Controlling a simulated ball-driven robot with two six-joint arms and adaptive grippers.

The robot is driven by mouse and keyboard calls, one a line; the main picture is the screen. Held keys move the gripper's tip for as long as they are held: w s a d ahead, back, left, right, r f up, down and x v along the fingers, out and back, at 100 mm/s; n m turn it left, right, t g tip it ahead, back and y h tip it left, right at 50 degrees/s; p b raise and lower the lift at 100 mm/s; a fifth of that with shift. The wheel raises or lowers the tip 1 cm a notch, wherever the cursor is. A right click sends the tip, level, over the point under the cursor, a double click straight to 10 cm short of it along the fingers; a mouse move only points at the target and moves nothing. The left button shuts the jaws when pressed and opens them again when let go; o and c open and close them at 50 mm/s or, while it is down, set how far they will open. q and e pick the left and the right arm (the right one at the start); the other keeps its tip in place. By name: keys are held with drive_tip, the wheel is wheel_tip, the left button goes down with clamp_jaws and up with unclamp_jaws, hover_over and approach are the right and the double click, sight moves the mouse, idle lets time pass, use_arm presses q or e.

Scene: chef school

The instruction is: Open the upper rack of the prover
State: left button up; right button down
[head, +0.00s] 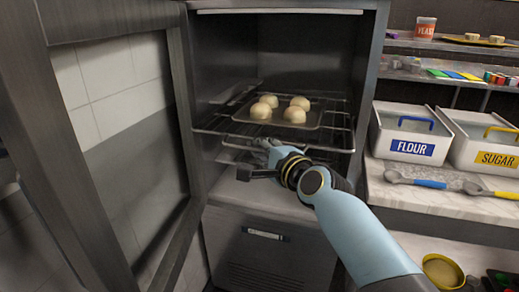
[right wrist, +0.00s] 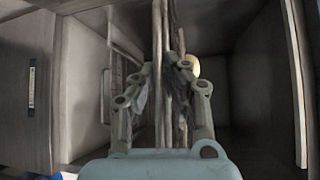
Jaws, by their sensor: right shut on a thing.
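The prover (head: 275,9) stands with its glass door (head: 110,110) swung open to the left. Its upper rack (head: 338,139) is a dark wire shelf that bears a tray (head: 312,122) with several pale dough balls (head: 295,115). My right gripper (head: 262,150) is at the rack's front edge, left of its middle. In the right wrist view my right gripper (right wrist: 165,78) is shut on the rack's front wires (right wrist: 167,30), with one finger on each side. Its fingertips are partly hidden in the head view. My left gripper is out of view.
Another wire rack (right wrist: 120,85) shows below the upper one in the right wrist view. To the right, a counter holds a flour bin (head: 405,140), a sugar bin (head: 485,145) and a blue-handled scoop (head: 415,181). The open door bounds the left side.

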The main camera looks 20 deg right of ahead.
drive_tip(key=c, duration=1.4)
unclamp_jaws()
drive_tip(key=shift+f, duration=0.3)
drive_tip(key=shift+r, duration=0.1)
drive_tip(key=v, duration=1.2)
